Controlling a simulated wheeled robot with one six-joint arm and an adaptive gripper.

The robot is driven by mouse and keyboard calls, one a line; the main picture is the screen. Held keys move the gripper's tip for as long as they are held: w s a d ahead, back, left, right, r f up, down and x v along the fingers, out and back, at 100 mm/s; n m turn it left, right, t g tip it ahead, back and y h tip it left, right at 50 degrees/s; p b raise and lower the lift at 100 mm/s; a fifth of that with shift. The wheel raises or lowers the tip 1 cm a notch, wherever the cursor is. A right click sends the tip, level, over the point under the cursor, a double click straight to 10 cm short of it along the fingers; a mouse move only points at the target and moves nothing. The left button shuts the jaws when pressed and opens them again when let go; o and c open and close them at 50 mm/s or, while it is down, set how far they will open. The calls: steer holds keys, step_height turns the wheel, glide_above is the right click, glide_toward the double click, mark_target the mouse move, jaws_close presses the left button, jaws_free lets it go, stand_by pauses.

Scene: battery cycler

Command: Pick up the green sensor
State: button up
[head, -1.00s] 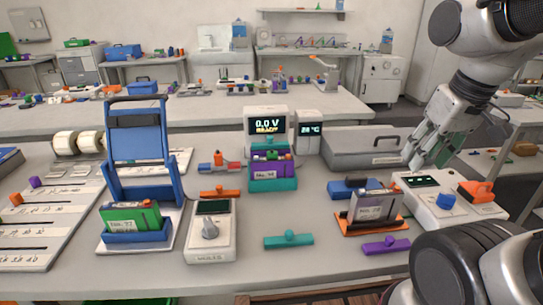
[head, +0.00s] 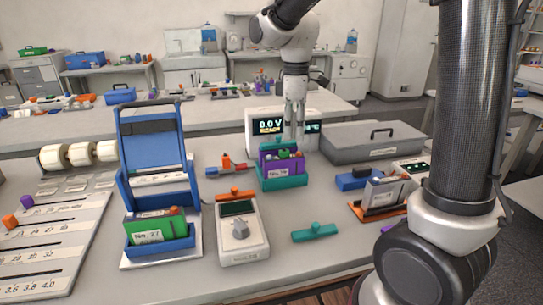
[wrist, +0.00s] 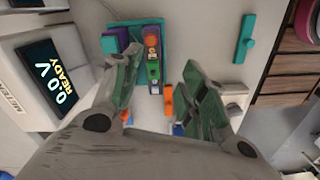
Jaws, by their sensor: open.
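A small green piece (head: 284,153), which I take to be the green sensor, sits on top of the purple numbered block (head: 277,165). That block stands in the teal holder (head: 283,184) in front of the display. In the wrist view the green piece (wrist: 153,70) lies beside a small orange piece (wrist: 152,41) on the block. My gripper (head: 294,137) is above the block, pointing down, in the head view. The wrist view shows my gripper (wrist: 160,68) open, with its fingers apart on either side of the green piece and nothing held.
The display reading 0.0 V (head: 266,122) stands close behind the holder. A blue cradle with a green block (head: 148,230) and a white meter (head: 242,240) stand to the left and front. A grey case (head: 372,143) is at the right. A teal bar (head: 314,233) lies in front.

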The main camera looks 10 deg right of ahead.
mark_target(284, 154)
steer(key=shift+w+a+r+n, duration=0.5)
steer(key=shift+a+r+n, duration=0.15)
steer(key=shift+n, duration=0.45)
steer(key=shift+s+d+f+n, duration=0.1)
steer(key=shift+f+n, duration=0.05)
steer(key=shift+n, duration=0.75)
step_height(284, 154, down, 8)
steer(key=shift+d+r, duration=0.1)
steer(key=shift+r, duration=0.1)
jaws_close()
